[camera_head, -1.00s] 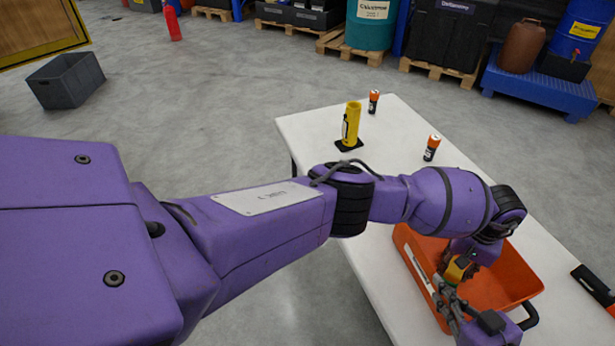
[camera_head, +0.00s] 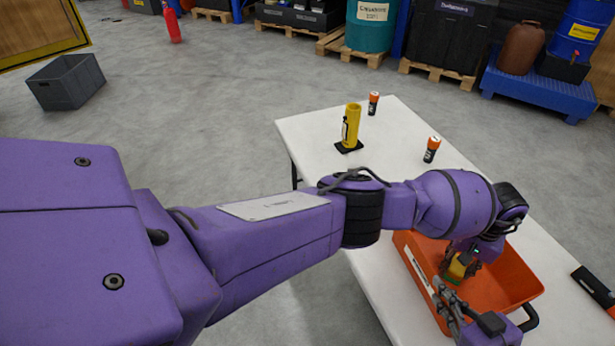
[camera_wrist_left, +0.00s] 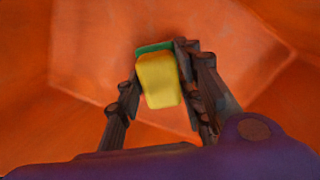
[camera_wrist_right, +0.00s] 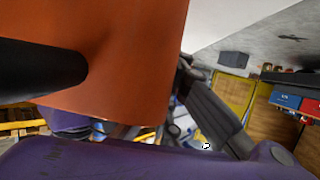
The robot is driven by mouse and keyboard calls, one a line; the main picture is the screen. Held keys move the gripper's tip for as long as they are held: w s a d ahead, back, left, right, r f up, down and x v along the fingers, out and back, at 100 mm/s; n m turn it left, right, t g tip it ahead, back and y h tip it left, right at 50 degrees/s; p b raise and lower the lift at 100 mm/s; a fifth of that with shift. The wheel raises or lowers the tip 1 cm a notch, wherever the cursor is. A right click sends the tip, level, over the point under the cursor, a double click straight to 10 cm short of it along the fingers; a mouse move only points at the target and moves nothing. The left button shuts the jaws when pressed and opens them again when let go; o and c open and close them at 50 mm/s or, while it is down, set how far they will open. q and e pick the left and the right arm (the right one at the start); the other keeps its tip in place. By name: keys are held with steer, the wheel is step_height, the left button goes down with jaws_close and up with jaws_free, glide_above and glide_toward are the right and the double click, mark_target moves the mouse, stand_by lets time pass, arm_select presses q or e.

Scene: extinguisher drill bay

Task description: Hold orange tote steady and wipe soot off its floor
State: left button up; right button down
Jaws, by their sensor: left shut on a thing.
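The orange tote (camera_head: 515,275) stands on the white table (camera_head: 310,150). My left gripper (camera_head: 462,262) reaches down into it, shut on a yellow sponge with a green layer (camera_wrist_left: 158,82). In the left wrist view the sponge sits between the two dark fingers, with the green side facing the tote floor (camera_wrist_left: 95,60). I cannot tell whether it touches the floor. No clear soot shows; the floor has only faint shading. My right gripper (camera_head: 450,300) is at the tote's near wall. In the right wrist view one finger shows beside the orange wall; I cannot tell whether it grips.
A yellow tube on a black base (camera_head: 351,128) and two orange-and-black cylinders (camera_head: 373,103) (camera_head: 431,149) stand on the table's far part. A black-and-orange object (camera_head: 594,287) lies at the right. A grey crate (camera_head: 66,82) stands on the open floor.

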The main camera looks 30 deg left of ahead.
arm_select(q)
steer(key=shift+s+d, duration=0.55)
steer(key=shift+d, duration=0.05)
steer(key=shift+w+a, duration=1.5)
steer(key=shift+a, duration=0.2)
steer(key=shift+s+d+r, duration=0.1)
steer(key=shift+r, duration=4)
